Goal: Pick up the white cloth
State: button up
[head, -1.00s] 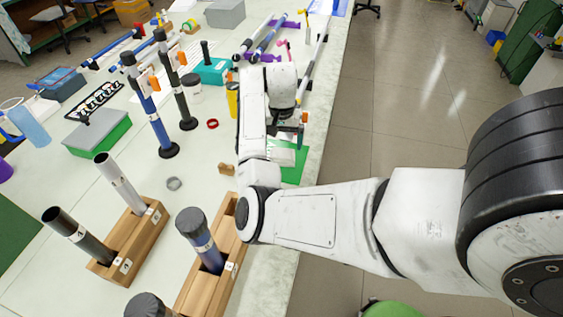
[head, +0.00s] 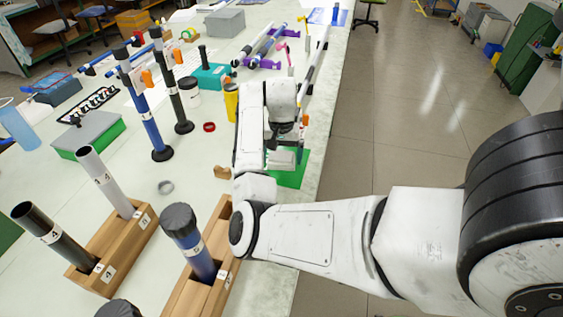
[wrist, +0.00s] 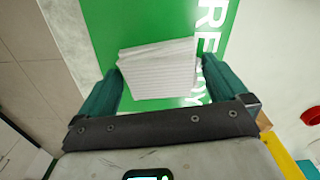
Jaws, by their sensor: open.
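The white cloth (wrist: 158,68) is a folded, ribbed stack lying on a green mat (wrist: 226,45) with white lettering. In the wrist view it lies ahead of and between the two green fingers of my gripper (wrist: 165,82), which are apart with nothing visibly clamped. In the head view my gripper (head: 285,143) hangs over the mat (head: 292,176) near the table's right edge. The cloth (head: 283,160) shows there only in part, below my gripper. The exact height of the fingers over the cloth cannot be told.
Wooden holders with tubes (head: 112,243) fill the near table. A long white rod (head: 316,62) lies along the right edge beyond my gripper.

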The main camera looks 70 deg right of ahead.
jog(key=shift+c, duration=0.5)
jog(key=c, duration=0.6)
jog(key=shift+r, duration=0.1)
jog(key=shift+r, duration=0.6)
jog(key=shift+c, duration=0.2)
jog(key=s+d+r+p, duration=0.1)
jog(key=s+r+p, duration=0.2)
jog(key=r, duration=0.6)
jog(key=shift+s+d, duration=0.2)
jog(key=shift+s, duration=0.85)
jog(key=s+r, duration=0.1)
jog(key=s, duration=0.1)
jog(key=s+d, duration=0.1)
jog(key=s, duration=0.2)
jog(key=s+d+r+p, duration=0.1)
jog(key=s, duration=0.2)
jog(key=shift+s+d+r, duration=0.15)
jog(key=shift+s+r, duration=0.05)
jog(key=shift+r, duration=0.1)
